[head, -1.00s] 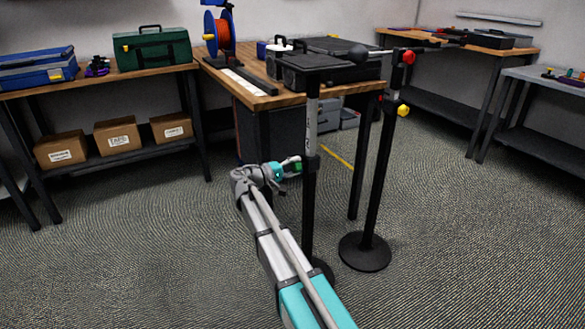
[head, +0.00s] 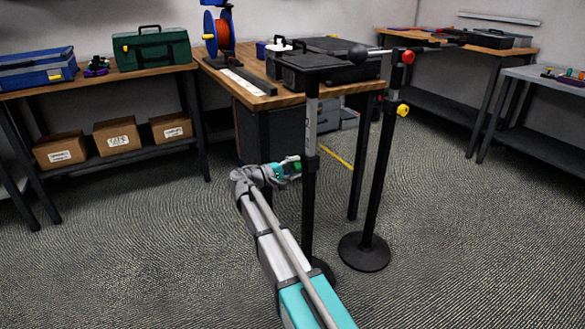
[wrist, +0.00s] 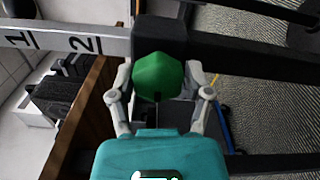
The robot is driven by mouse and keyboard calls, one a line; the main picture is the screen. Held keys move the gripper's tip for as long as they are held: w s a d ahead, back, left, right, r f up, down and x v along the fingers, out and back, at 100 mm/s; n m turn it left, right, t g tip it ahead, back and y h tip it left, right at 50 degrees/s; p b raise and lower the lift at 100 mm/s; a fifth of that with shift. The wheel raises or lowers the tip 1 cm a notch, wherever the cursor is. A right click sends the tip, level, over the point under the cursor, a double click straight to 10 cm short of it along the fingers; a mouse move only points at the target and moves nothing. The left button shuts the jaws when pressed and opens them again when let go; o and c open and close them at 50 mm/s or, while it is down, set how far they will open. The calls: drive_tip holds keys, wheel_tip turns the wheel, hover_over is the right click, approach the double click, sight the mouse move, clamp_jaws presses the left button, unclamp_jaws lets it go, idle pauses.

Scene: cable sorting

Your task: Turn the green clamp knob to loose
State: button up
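The green clamp knob (wrist: 160,72) is a faceted knob on the dark pole clamp, in the middle of the wrist view. In the head view it is a small green patch (head: 297,166) beside the near black pole (head: 309,210). My gripper (wrist: 159,80) faces the knob, one finger on each side. Both fingertips appear to touch the knob's sides, so it looks shut on it. The pole's light sleeve (wrist: 40,40) with marks 1 and 2 runs to the left of the clamp in the wrist view. The knob's stem and pointer are hidden.
A second black pole (head: 375,190) with red (head: 407,57) and yellow (head: 403,109) knobs stands right of the near one. A wooden workbench (head: 290,98) with black cases is behind. Open carpet (head: 150,250) lies left of my arm.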

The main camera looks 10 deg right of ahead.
drive_tip(key=o, duration=0.3)
drive_tip(key=shift+w, duration=0.1)
drive_tip(key=shift+a, duration=0.1)
drive_tip(key=shift+a, duration=0.1)
drive_tip(key=v, duration=1.1)
drive_tip(key=shift+a+r, duration=0.1)
drive_tip(key=shift+a, duration=0.2)
